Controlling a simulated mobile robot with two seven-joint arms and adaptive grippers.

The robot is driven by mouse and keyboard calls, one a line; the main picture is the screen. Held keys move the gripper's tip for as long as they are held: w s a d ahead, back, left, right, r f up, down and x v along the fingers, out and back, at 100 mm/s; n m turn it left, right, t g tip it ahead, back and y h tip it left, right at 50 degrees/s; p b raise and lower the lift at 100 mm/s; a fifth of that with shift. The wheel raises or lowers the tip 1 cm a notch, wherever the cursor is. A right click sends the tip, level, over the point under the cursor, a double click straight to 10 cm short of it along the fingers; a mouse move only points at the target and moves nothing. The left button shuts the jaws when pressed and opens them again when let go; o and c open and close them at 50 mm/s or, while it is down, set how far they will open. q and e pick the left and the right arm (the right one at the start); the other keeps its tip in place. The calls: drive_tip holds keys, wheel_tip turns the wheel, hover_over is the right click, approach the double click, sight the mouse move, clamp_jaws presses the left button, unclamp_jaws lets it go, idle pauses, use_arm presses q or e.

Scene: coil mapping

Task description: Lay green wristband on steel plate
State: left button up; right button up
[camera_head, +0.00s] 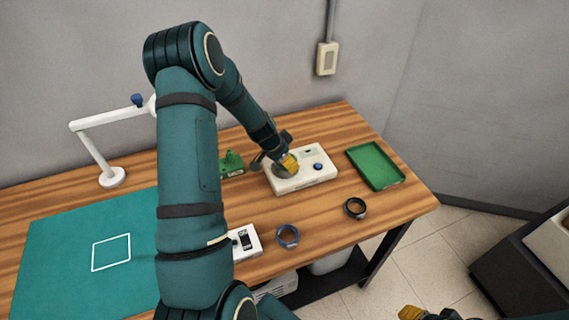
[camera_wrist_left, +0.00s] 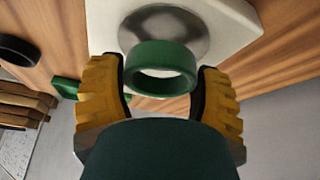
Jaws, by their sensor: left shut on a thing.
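The green wristband (camera_wrist_left: 160,68) sits between the yellow fingers of my left gripper (camera_wrist_left: 162,88) in the left wrist view, and the gripper is shut on it. The round steel plate (camera_wrist_left: 178,24) is on top of a white device (camera_wrist_left: 238,20), just beyond the band, which overlaps its near part. I cannot tell whether band and plate touch. In the head view my left gripper (camera_head: 287,163) is over the left part of the white device (camera_head: 316,176); the band is hidden there. My right gripper (camera_head: 411,312) is partly visible at the bottom edge, its opening unclear.
A black ring (camera_head: 355,208) and a blue-grey ring (camera_head: 287,236) lie near the table's front edge. A green tray (camera_head: 375,165) is to the right, a small green block (camera_head: 231,163) left of the device. A white switch box (camera_head: 245,242) and teal mat (camera_head: 60,240) are further left.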

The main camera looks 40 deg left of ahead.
use_arm(q)
drive_tip(key=shift+f, duration=0.9)
drive_tip(key=shift+r, duration=0.1)
drive_tip(key=shift+f+b, duration=0.25)
drive_tip(key=shift+b, duration=0.1)
drive_tip(key=o, duration=1)
drive_tip(key=shift+c, duration=0.2)
drive_tip(key=shift+r, duration=0.1)
drive_tip(key=shift+r+p, duration=0.2)
drive_tip(key=shift+p, duration=0.15)
drive_tip(key=v, duration=1.2)
